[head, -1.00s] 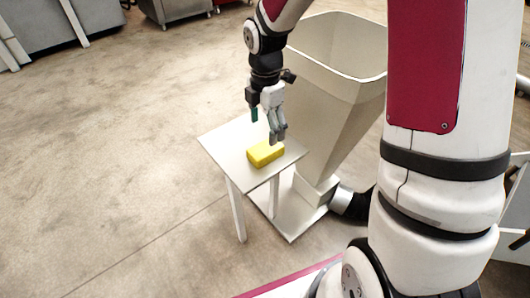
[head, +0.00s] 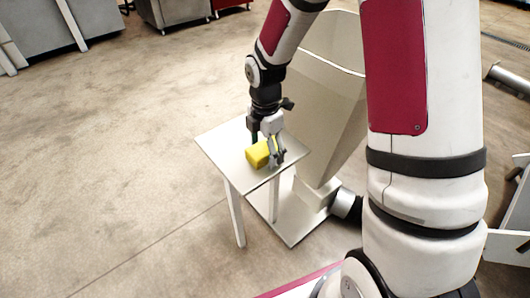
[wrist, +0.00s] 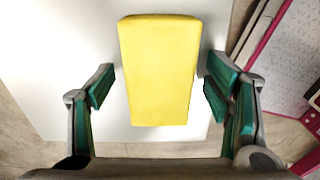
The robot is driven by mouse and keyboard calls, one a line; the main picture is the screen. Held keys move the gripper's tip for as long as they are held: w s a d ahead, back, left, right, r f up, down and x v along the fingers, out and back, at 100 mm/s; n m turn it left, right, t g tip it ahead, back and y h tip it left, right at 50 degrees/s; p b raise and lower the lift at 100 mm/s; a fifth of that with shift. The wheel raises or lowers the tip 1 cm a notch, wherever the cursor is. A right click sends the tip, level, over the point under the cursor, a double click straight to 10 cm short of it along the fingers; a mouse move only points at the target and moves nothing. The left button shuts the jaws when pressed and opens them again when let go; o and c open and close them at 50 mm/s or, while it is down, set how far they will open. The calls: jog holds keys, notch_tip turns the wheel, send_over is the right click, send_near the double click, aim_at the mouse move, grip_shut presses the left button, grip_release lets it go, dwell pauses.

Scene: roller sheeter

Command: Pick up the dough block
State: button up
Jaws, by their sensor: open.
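The dough block (head: 257,154) is a yellow rectangular block lying on a small white table (head: 222,146). In the wrist view the dough block (wrist: 160,70) sits between the two green-padded fingers, with a gap on each side. My gripper (head: 269,152) is down at the block, its fingers open around it; the gripper (wrist: 158,92) also shows in the wrist view. In the head view the near finger hides the block's right part. The block rests flat on the table top.
A large grey hopper (head: 326,110) stands right behind the table, close to my arm. Open concrete floor (head: 120,150) is to the left. Grey cabinets (head: 85,20) stand at the far left.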

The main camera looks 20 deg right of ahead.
jog(key=c, duration=1.5)
jog(key=shift+o, duration=0.2)
jog(key=shift+r, duration=0.55)
jog(key=r+p, duration=0.2)
jog(key=r, duration=0.1)
jog(key=shift+s, duration=0.2)
jog(key=s+a+r+p, duration=0.1)
jog(key=s+p, duration=0.6)
jog(key=s, duration=0.8)
jog(key=shift+s+a, duration=0.2)
jog(key=shift+a, duration=0.2)
